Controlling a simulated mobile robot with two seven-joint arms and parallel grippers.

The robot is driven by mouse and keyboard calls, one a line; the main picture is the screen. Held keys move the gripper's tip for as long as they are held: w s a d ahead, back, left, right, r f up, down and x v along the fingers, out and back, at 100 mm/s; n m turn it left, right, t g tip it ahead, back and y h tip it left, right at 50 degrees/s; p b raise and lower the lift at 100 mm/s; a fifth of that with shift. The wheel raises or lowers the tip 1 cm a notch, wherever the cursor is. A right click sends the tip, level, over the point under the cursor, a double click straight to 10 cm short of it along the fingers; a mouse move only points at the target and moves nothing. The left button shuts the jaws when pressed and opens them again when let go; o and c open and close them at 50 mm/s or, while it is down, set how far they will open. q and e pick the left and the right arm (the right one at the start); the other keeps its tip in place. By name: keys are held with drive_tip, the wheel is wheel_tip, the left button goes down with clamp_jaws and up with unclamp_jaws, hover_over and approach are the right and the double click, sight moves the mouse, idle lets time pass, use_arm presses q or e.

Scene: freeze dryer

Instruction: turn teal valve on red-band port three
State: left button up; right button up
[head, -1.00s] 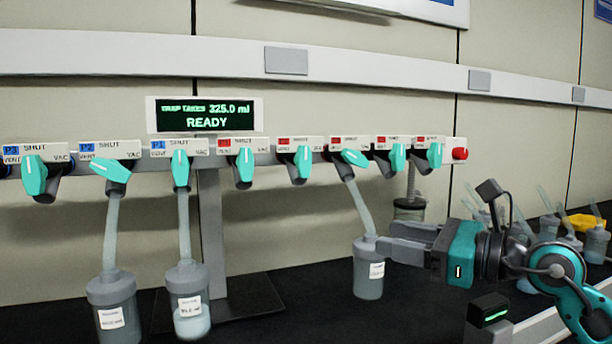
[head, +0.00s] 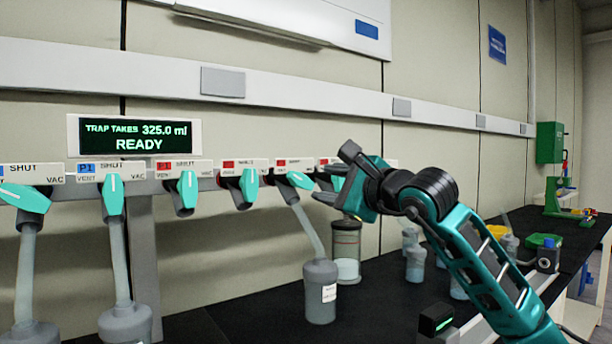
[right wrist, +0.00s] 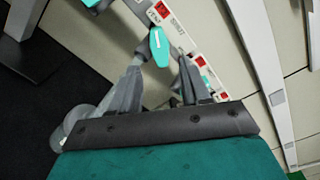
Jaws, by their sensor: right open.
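The teal valve on red-band port three (head: 295,180) has its handle lying slantwise, and a tube runs down from it to a grey-capped flask (head: 320,290). My right gripper (head: 322,188) is open, just right of this handle at about its height. In the right wrist view my fingertips (right wrist: 160,72) point at a slanted teal handle (right wrist: 158,46) with a white mark, which seems to be the same valve. The handle lies just beyond and between the tips. I cannot tell whether they touch it. My left gripper is not in view.
Neighbouring teal valves on red-band ports (head: 187,188) and (head: 241,187) hang close on the left. A valve to the right is partly hidden by my gripper. A display (head: 140,135) reads READY, 325.0 ml. A clear vessel (head: 346,250) stands behind the flask.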

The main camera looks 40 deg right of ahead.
sight(303, 181)
drive_tip(key=w, duration=0.2)
drive_tip(key=w+p, duration=0.1)
drive_tip(key=w, duration=0.1)
drive_tip(key=w+p, duration=0.1)
drive_tip(key=w, duration=0.1)
drive_tip(key=shift+d+r, duration=0.1)
drive_tip(key=shift+d, duration=0.25)
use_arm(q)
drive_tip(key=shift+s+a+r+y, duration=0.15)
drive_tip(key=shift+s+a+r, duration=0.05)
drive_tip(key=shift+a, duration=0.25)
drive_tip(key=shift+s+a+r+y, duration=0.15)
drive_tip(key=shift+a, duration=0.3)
use_arm(e)
drive_tip(key=shift+w, duration=0.55)
drive_tip(key=shift+c, duration=0.2)
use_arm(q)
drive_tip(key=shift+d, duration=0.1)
use_arm(e)
clamp_jaws()
